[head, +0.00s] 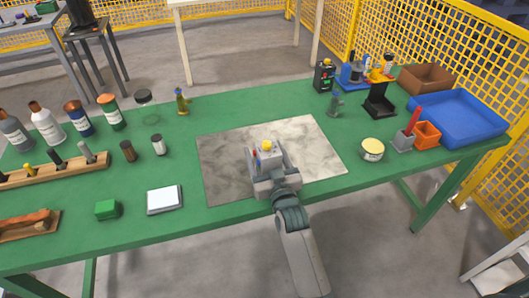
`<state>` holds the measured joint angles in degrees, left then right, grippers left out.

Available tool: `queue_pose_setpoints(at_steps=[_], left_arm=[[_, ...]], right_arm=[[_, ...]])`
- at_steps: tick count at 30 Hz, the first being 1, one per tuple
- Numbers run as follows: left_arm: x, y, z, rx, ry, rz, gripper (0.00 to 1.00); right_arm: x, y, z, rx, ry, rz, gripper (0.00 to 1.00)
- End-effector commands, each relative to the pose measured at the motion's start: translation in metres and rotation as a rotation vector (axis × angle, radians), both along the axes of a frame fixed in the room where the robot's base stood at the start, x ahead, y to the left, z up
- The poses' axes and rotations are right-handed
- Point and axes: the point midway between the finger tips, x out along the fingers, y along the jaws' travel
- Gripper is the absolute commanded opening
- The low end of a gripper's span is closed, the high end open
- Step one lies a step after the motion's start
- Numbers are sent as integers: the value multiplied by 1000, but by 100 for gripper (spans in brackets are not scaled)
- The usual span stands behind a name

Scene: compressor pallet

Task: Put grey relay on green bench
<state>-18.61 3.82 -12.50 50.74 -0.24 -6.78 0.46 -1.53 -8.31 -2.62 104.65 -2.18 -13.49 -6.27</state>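A small light-grey block with a yellow top (266,147), which looks like the grey relay, is over the grey marbled mat (225,160) in the middle of the green bench (215,112). My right gripper (267,159) reaches in from the bottom with a finger on each side of the block. I cannot tell whether the fingers press on it or whether it is lifted off the mat. The gripper hides its lower part. My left gripper is out of view.
Bottles (46,123), a wooden peg rack (60,167), a green block (107,209) and a white pad (165,200) stand left. A blue tray (457,117), orange bin (427,134), black stand (379,101) and round tin (372,149) are right. Bare green surface surrounds the mat.

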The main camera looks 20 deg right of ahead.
Motion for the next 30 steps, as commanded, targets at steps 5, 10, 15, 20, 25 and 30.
queue_pose_setpoints(at_steps=[5, 10, 15, 20, 25, 30], left_arm=[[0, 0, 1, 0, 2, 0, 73], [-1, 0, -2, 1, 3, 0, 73], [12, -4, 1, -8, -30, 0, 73], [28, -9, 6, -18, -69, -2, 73], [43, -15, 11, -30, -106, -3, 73], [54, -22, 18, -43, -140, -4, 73]], right_arm=[[0, 0, 3, 0, -1, 0, 67], [-13, 0, 0, 0, 1, 0, 67], [-37, -1, 0, 0, 2, 0, 67], [-66, -3, 0, 0, 2, -1, 67], [-94, -3, 1, 0, 1, 0, 67], [-112, -4, 1, 0, 1, 0, 67]])
